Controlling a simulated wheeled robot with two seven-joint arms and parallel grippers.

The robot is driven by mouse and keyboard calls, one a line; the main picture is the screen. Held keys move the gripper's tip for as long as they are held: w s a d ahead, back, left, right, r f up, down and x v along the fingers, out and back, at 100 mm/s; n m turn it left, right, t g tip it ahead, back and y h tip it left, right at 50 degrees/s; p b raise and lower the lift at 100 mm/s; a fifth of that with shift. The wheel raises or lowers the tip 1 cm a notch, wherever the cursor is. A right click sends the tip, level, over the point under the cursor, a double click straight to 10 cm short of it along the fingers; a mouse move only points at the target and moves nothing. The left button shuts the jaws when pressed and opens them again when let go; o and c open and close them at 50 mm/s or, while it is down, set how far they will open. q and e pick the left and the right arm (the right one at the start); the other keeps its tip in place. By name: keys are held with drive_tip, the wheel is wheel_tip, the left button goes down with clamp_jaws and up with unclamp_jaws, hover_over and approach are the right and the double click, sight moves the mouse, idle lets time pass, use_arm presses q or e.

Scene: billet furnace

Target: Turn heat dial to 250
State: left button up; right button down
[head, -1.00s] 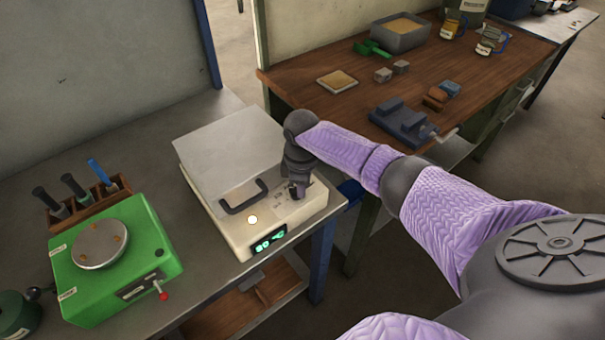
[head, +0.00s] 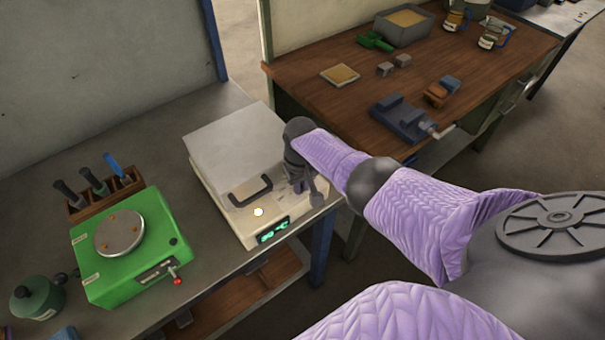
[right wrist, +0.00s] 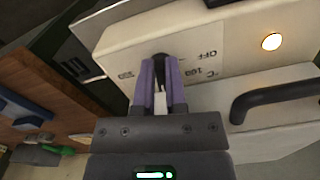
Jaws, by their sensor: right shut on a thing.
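The furnace is a cream box with a grey lid (head: 235,145), a black handle (head: 250,191), a lit round lamp (head: 258,212) and a green-lit display (head: 273,230). My right gripper (head: 312,195) is at the right end of its front panel, hiding the heat dial in the head view. In the right wrist view, the purple-padded fingers (right wrist: 160,98) are shut on the dark heat dial (right wrist: 160,60). Panel marks "OFF" and "100" show right of the dial; a mark to its left is too small to read surely. The display digits are unreadable. My left gripper is out of view.
A green hot-plate unit (head: 150,265) with a red-tipped lever and a wooden tool rack (head: 105,195) stand left of the furnace. The wooden bench (head: 440,75) behind holds a vise (head: 405,118), a grey bin (head: 404,28) and small blocks. My right arm crosses the gap between benches.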

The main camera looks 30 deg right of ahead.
drive_tip(key=m, duration=0.5)
drive_tip(key=shift+w+a+p, duration=0.15)
drive_tip(key=shift+a+p, duration=0.1)
drive_tip(key=shift+p, duration=0.1)
drive_tip(key=shift+r+m, duration=0.1)
drive_tip(key=shift+m, duration=0.3)
drive_tip(key=c, duration=0.7)
unclamp_jaws()
wheel_tip(320, 180, up, 10)
drive_tip(key=p, duration=0.7)
